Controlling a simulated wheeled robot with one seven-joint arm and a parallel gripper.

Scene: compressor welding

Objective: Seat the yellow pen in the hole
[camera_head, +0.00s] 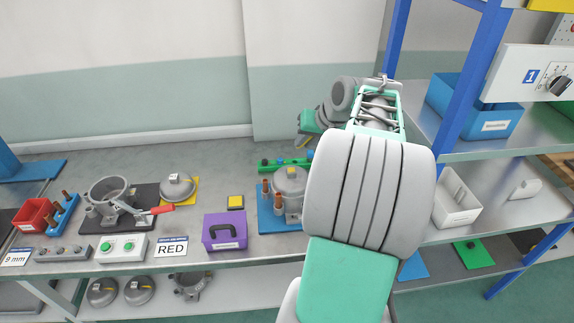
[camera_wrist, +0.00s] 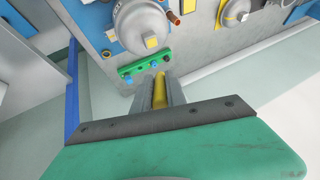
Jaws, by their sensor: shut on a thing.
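My gripper (camera_wrist: 160,92) is shut on the yellow pen (camera_wrist: 159,88), which lies between the two grey fingers in the wrist view. A green block (camera_wrist: 146,66) with small blue and dark spots on top sits on the table, just beyond the fingertips in that view. In the head view the green block (camera_head: 274,164) is at the back of the table, partly hidden by my arm. My gripper (camera_head: 301,141) is just above and behind its right end there. The exact hole and the gap between pen tip and block cannot be made out.
A grey compressor (camera_head: 290,181) on a blue plate with copper posts stands right in front of the block. A purple box (camera_head: 224,231) and a yellow-topped block (camera_head: 235,202) are to the left. A blue shelf post (camera_head: 462,75) rises at the right.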

